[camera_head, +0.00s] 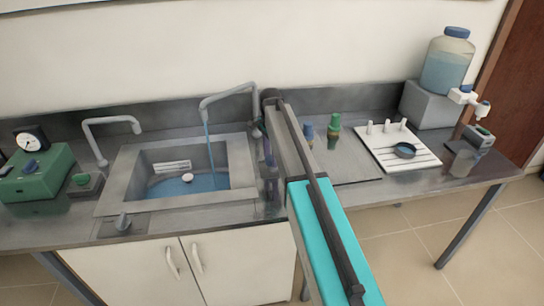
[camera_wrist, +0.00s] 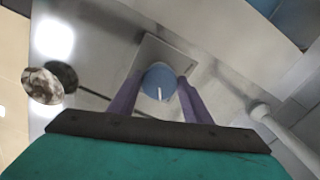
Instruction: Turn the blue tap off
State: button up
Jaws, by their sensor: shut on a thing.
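In the wrist view a round blue knob (camera_wrist: 160,82) with a white mark sits on a square plate (camera_wrist: 152,53). The two purple fingers of my gripper (camera_wrist: 161,95) are shut on it, one at each side. In the head view my gripper (camera_head: 269,172) points down at the counter just right of the sink. I cannot make out the blue knob there, as my arm and fingers cover that spot. The grey tap at the sink's back right (camera_head: 228,94) pours a blue stream (camera_head: 209,150) into the basin.
The sink (camera_head: 130,196) holds blue water. A second grey tap (camera_head: 110,122) shows no stream. A green knob (camera_head: 82,179) and a grey-blue knob (camera_head: 123,222) sit left and front. Bottles, a white tray (camera_head: 411,161) and a water container (camera_head: 446,65) stand right.

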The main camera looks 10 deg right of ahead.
jog(key=shift+w+m, duration=0.1)
jog(key=shift+m, duration=3)
jog(key=o, duration=1.1)
jog(key=shift+c, duration=0.2)
jog(key=shift+r, duration=0.2)
notch_tip(320, 180, up, 14)
jog(key=b, duration=0.3)
jog(key=shift+f, duration=0.25)
